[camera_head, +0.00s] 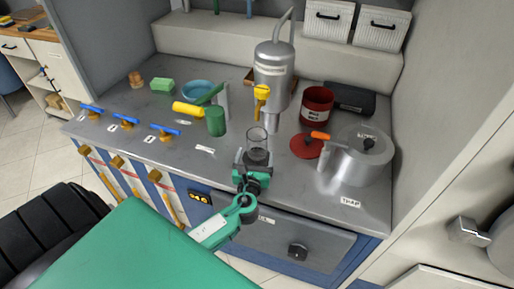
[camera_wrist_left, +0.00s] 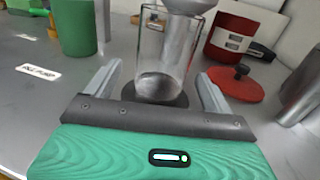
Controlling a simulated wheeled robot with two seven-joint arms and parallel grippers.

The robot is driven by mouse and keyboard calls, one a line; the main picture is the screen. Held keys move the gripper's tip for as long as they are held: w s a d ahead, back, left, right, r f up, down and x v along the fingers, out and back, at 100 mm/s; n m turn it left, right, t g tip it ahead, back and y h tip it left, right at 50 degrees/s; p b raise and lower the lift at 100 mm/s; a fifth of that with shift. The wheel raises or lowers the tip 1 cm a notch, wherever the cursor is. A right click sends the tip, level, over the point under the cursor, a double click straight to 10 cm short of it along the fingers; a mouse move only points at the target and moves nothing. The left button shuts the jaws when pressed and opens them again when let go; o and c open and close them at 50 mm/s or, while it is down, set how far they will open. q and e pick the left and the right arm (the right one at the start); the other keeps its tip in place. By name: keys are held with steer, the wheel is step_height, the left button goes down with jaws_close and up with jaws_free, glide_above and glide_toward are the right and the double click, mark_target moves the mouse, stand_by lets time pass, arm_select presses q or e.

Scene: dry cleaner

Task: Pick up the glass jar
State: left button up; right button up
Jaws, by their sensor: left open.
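The clear glass jar (camera_head: 257,140) stands upright on the grey counter, in front of the steel dispenser with a yellow tap. In the left wrist view the glass jar (camera_wrist_left: 163,58) stands on a dark round base, straight ahead of the fingers. My left gripper (camera_head: 257,157) is open, at the near side of the jar. In the left wrist view the fingers of my left gripper (camera_wrist_left: 160,86) stand apart, one to each side of the jar's lower part, with gaps showing. My right gripper is not in view.
A steel pot (camera_head: 358,160) with an orange handle, a red lid (camera_head: 306,146) and a red canister (camera_head: 316,105) stand to the right. The steel dispenser (camera_head: 272,75) rises behind. A green cylinder (camera_head: 215,121) stands left. The counter (camera_head: 150,125) has free room front left.

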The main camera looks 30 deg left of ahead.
arm_select(q)
steer(key=x, duration=0.4)
steer(key=shift+d, duration=0.1)
steer(key=shift+w, duration=0.25)
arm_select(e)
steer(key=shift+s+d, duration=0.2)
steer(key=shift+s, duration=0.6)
arm_select(q)
steer(key=shift+c, duration=0.5)
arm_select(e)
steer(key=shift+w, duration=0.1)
arm_select(q)
steer(key=c, duration=1.1)
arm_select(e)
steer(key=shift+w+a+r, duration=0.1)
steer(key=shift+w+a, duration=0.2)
arm_select(q)
steer(key=shift+r, duration=0.2)
steer(key=shift+c, duration=0.2)
